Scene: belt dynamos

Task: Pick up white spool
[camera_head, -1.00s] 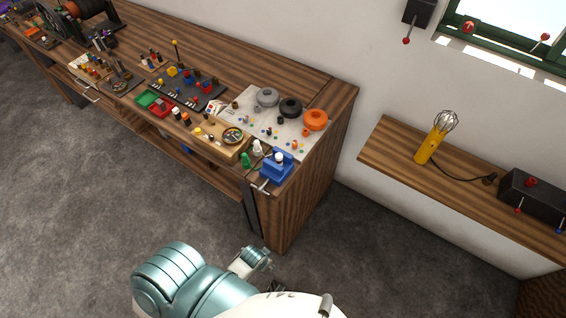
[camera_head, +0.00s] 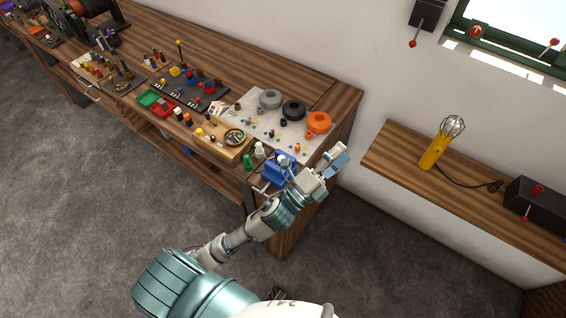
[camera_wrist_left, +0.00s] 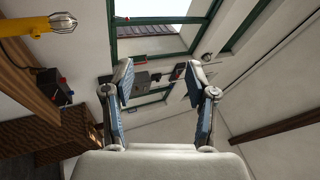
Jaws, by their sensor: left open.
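A small white object that looks like the white spool (camera_head: 259,149) stands near the right end of the workbench, beside a small green one (camera_head: 248,161). It is too small in the head view to make out its shape. My left gripper (camera_head: 337,160) is raised near the bench's right end, to the right of the white spool and apart from it. In the left wrist view the two blue-padded fingers of the left gripper (camera_wrist_left: 164,85) are spread with nothing between them. The spool does not show there. My right gripper is out of view.
A blue vise (camera_head: 277,172) is partly behind my left arm. Grey, black and orange round parts (camera_head: 293,110) sit on a pale mat. Trays and small parts crowd the bench. A wall shelf (camera_head: 395,150) on the right holds a yellow lamp (camera_head: 434,152).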

